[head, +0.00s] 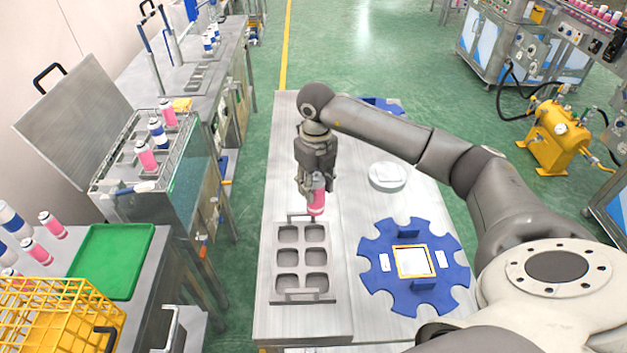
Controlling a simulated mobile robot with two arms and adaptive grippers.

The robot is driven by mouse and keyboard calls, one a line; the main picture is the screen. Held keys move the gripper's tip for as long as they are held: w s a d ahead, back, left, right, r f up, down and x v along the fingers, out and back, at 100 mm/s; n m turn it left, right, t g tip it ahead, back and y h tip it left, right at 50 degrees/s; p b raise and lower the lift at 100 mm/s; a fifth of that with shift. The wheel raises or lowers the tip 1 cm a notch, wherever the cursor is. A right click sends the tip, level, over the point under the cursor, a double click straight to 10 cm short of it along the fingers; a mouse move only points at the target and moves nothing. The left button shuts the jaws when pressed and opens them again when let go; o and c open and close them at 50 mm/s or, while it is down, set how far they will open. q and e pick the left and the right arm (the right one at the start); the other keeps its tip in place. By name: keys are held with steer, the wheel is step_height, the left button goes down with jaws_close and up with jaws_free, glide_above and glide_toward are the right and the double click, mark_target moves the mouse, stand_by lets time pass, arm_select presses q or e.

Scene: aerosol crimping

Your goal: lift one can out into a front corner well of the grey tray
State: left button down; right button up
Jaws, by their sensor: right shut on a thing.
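My right gripper (316,185) points down over the far end of the grey tray and is shut on a pink can (316,202). The can is upright, near the tray's far right corner; I cannot tell whether its base touches anything. The grey tray (303,262) lies on the table with two columns of square wells and a handle at each end. The wells that I can see are empty. My left gripper is not in view.
A blue notched disc (378,276) with a framed square centre lies right of the tray. A round white object (387,177) sits behind it.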

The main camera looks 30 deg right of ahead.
steer(key=shift+f, duration=0.55)
step_height(320, 180, down, 3)
steer(key=shift+w+r+b, duration=0.1)
steer(key=shift+r+b, duration=0.1)
steer(key=shift+b, duration=0.75)
step_height(320, 180, down, 2)
steer(key=shift+f+b, duration=0.25)
steer(key=shift+b, duration=0.7)
step_height(320, 180, down, 6)
steer(key=b, duration=0.4)
steer(key=shift+b, duration=0.3)
steer(key=shift+f+b, duration=0.4)
steer(key=shift+f, duration=0.05)
steer(key=o, duration=1.1)
